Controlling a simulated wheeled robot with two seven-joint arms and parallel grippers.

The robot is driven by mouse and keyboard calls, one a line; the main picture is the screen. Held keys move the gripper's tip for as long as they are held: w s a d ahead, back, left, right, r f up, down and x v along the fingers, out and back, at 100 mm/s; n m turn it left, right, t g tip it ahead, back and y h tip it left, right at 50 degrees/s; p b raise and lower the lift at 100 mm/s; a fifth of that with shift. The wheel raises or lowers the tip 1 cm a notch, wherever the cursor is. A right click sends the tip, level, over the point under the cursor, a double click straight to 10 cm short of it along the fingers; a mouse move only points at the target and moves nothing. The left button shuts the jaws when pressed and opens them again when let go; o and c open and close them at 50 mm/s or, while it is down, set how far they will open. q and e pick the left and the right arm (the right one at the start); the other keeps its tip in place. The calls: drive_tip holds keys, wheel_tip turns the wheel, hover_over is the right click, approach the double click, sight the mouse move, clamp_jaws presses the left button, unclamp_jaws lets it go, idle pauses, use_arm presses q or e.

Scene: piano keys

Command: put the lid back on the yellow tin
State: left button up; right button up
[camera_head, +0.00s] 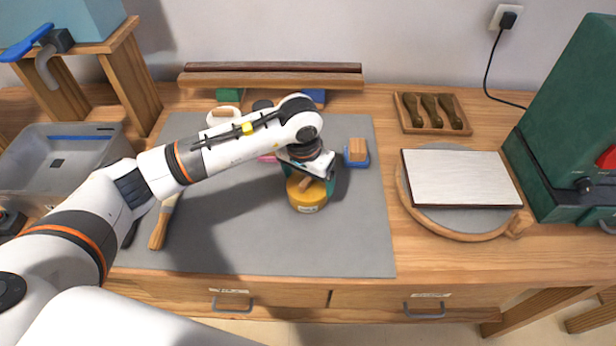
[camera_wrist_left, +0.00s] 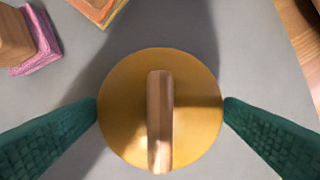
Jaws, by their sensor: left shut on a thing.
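My left gripper (camera_head: 309,181) is over the grey mat, with its teal fingers on either side of a round yellow lid (camera_wrist_left: 122,120). The lid has a wooden bar handle across its top. In the left wrist view the fingertips (camera_wrist_left: 161,104) meet the lid's opposite edges. The yellow tin (camera_head: 308,207), with a pale label on its side, stands upright on the mat directly under the gripper. The lid lies over the tin's top; I cannot tell whether there is a gap between them. My right gripper is not in view.
A blue block with a wooden top (camera_head: 356,153) stands just right of the tin. A wooden-handled brush (camera_head: 162,222) lies left on the grey mat (camera_head: 300,255). A round board (camera_head: 455,228) bearing a pale slab is at right. The mat's front is clear.

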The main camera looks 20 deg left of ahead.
use_arm(q)
drive_tip(key=shift+b, duration=0.45)
idle(0.6)
idle(0.4)
drive_tip(key=o, duration=0.7)
drive_tip(key=shift+r, duration=0.1)
drive_tip(key=shift+r+p, duration=1.35)
drive_tip(key=shift+r, duration=2.05)
drive_tip(key=shift+c, duration=0.7)
clamp_jaws()
